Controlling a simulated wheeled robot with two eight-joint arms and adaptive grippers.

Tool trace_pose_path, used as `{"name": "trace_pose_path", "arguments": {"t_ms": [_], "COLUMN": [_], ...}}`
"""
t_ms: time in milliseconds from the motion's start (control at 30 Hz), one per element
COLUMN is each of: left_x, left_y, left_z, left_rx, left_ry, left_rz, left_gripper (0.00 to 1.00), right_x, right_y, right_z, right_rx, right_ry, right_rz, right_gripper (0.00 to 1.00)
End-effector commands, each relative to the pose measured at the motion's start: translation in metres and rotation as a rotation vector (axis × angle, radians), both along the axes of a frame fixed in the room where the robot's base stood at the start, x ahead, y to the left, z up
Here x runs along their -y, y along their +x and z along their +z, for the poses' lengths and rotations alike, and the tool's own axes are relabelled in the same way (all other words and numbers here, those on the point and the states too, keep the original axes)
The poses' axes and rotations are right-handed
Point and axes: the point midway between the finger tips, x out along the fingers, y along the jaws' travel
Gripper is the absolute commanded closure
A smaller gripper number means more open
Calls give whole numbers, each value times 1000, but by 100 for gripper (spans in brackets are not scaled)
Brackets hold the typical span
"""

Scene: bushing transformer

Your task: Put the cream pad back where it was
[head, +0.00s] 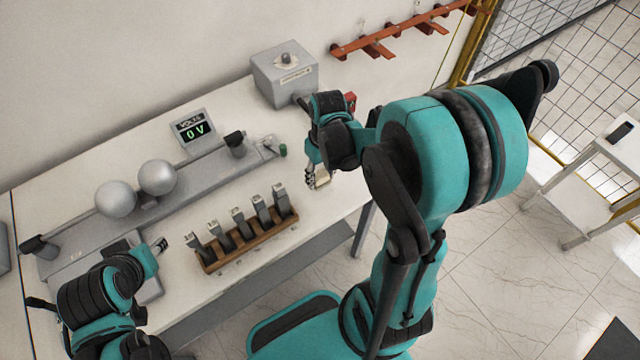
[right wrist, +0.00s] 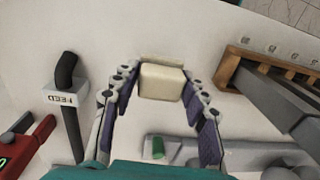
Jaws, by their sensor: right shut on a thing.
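The cream pad (head: 323,178) is a small block at the tips of my right gripper (head: 316,177), over the right part of the white bench (head: 335,205). In the right wrist view the cream pad (right wrist: 162,82) sits between the two fingertips of my right gripper (right wrist: 163,80), which is shut on it. I cannot tell whether the pad touches the bench top. My left gripper (head: 158,246) is at the lower left, over the grey equipment on the bench; its fingers are too small to read.
A wooden rack (head: 250,247) with several grey-handled pieces stands left of the pad. Two metal spheres (head: 157,177), a 0 V display (head: 193,130) and a grey box (head: 285,75) stand farther back. A lever labelled FEED (right wrist: 65,98) shows in the right wrist view.

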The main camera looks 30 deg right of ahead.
Motion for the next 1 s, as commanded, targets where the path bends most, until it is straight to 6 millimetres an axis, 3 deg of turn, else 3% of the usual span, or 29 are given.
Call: {"name": "trace_pose_path", "arguments": {"t_ms": [133,367,767,800,833,1000], "left_x": [0,0,0,0,0,0], "left_y": [0,0,0,0,0,0], "left_z": [-4,-16,-20,-19,-19,-18], "left_rx": [0,0,0,0,0,0], "left_ry": [0,0,0,0,0,0], "left_rz": [0,0,0,0,0,0], "left_gripper": [60,60,60,60,60,60], "right_x": [-1,-1,-1,-1,-1,-1], "right_y": [3,3,2,2,2,2], "right_z": [-9,-42,-46,-45,-45,-44], "right_rx": [0,0,0,0,0,0], "right_ry": [0,0,0,0,0,0], "right_rz": [-1,-1,0,0,0,0], "right_gripper": [87,87,87,46,38,35]}}
